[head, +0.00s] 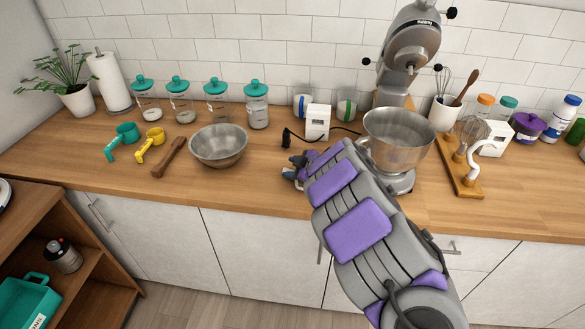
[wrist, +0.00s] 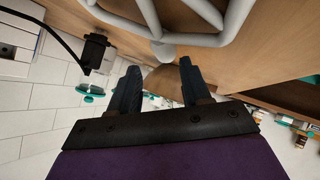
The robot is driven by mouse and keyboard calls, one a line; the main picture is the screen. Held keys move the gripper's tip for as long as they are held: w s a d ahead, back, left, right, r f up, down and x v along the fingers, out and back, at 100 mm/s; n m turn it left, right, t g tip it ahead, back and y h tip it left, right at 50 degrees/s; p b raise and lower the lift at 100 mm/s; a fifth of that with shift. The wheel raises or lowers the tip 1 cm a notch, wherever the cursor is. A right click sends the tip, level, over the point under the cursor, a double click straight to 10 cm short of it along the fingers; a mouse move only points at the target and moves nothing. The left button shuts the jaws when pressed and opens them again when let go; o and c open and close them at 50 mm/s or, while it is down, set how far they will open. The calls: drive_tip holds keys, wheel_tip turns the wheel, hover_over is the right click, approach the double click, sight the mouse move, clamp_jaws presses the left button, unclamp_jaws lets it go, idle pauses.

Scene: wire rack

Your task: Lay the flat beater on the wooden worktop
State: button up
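The flat beater (wrist: 180,42) shows as pale grey bars at the top of the wrist view, cut off by the frame edge. It appears to be on or just over the wooden worktop (head: 262,187); I cannot tell whether it touches. My gripper (wrist: 157,66) is open, its two dark fingers apart on either side of the beater's rounded end, with no clear contact. In the head view my gripper (head: 293,174) is low over the worktop's front part, right of the metal bowl.
A black plug (head: 286,138) with a cable lies behind my gripper, beside a white box (head: 317,122). The stand mixer with its steel bowl (head: 398,145) is to the right. A wooden rack (head: 459,178) holds a whisk and hook.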

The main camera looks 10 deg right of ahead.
drive_tip(key=shift+o, duration=0.9)
drive_tip(key=p+v, duration=0.5)
drive_tip(key=v, duration=1.2)
drive_tip(key=shift+d+r, duration=0.1)
drive_tip(key=shift+d, duration=0.15)
drive_tip(key=s+d+p, duration=0.3)
drive_tip(key=d, duration=0.3)
drive_tip(key=shift+p, duration=0.4)
drive_tip(key=shift+s, duration=0.2)
